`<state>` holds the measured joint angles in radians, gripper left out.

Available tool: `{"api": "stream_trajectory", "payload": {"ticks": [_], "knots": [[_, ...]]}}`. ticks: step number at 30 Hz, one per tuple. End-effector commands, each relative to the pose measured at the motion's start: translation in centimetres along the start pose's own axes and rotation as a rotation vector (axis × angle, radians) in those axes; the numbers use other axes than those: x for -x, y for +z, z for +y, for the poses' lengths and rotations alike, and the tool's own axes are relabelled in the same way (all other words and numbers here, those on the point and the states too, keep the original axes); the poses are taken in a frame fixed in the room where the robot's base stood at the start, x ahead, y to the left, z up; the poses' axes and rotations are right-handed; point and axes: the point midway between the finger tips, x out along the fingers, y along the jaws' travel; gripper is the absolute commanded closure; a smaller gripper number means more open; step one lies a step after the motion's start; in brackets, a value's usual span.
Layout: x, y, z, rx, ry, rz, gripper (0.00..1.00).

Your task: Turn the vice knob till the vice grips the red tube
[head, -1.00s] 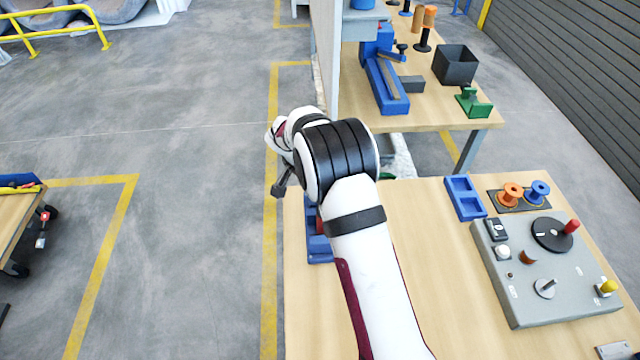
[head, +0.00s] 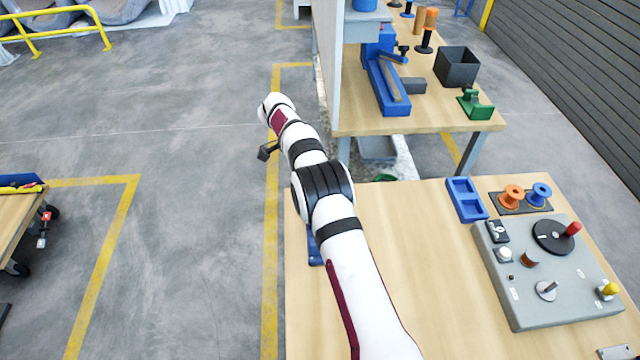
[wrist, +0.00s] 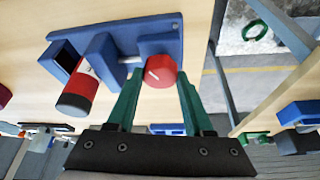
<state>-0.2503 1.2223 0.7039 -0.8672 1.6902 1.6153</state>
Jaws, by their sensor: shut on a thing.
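The blue vice (wrist: 130,33) is on the wooden table in the wrist view. Its red knob (wrist: 159,71), with a white mark on the face, is between the green fingers of my gripper (wrist: 159,78), which is shut on it. The red tube (wrist: 79,91), with a black end, sits between two blue blocks of the vice, left of the knob. I cannot tell whether both blocks touch the tube. In the head view only a blue part of the vice (head: 315,252) shows beside my arm; my arm hides the knob, tube and gripper fingers.
A grey panel (head: 520,300) with dials and knobs is at the right of the table. A blue tray (head: 466,199) and a stand with orange and blue spools (head: 525,197) are behind it. A second bench (head: 430,122) is farther back. The table's middle is clear.

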Motion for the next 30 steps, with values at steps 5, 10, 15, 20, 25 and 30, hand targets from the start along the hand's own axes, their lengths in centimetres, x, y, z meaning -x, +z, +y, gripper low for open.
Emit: {"api": "stream_trajectory", "payload": {"ticks": [5,10,15,20,25,30], "knots": [[-0.13,0.19,-0.01,-0.106,0.047,-0.003,1.0],[-0.11,0.19,0.05,-0.171,0.074,-0.004,1.0],[-0.14,0.2,0.1,-0.209,0.091,-0.005,1.0],[-0.14,0.21,0.15,-0.227,0.1,-0.006,1.0],[-0.12,0.18,0.18,-0.232,0.103,-0.005,1.0],[-0.13,0.18,0.21,-0.232,0.104,-0.005,1.0]]}}
